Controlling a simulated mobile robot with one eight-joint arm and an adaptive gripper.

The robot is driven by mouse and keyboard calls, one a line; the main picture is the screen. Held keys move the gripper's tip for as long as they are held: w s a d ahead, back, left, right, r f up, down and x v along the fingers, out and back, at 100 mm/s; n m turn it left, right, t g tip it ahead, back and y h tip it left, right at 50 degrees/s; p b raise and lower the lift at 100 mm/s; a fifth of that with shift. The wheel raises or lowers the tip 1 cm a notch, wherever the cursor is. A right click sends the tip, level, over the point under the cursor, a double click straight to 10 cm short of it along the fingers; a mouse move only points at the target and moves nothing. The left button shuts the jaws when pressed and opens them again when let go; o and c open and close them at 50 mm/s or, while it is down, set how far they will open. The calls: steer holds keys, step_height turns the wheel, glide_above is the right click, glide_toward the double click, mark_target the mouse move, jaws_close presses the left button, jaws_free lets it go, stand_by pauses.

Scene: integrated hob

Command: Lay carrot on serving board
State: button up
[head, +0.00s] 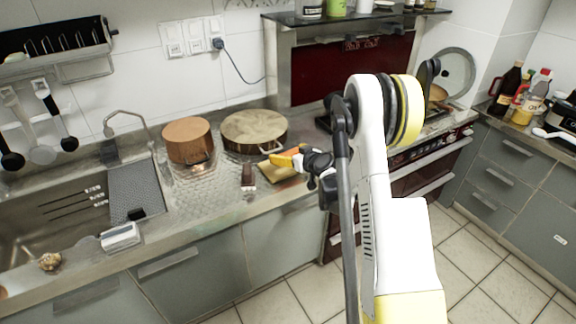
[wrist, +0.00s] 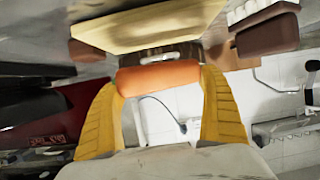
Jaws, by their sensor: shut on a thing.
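My gripper (head: 287,158) is over the counter, with its yellow fingers near the serving board. In the wrist view its two yellow fingers (wrist: 160,84) are shut on the orange carrot (wrist: 158,76), which lies crosswise between the tips. The pale wooden serving board (wrist: 145,27) shows just beyond the carrot in the wrist view. In the head view the board (head: 286,172) lies on the counter near its front edge, partly hidden by the gripper. The carrot is hard to tell from the fingers there. I cannot tell whether it touches the board.
A brown object (head: 248,177) lies left of the board; pale bristles show on a brown object (wrist: 267,36) in the wrist view. A lidded pan (head: 254,132) and a brown pot (head: 187,140) stand behind. The sink (head: 60,215) is at left, the hob at right.

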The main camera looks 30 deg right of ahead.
step_height(320, 180, down, 4)
steer(key=shift+b, duration=1.05)
steer(key=shift+r, duration=0.1)
steer(key=o, duration=0.9)
steer(key=shift+o, duration=0.2)
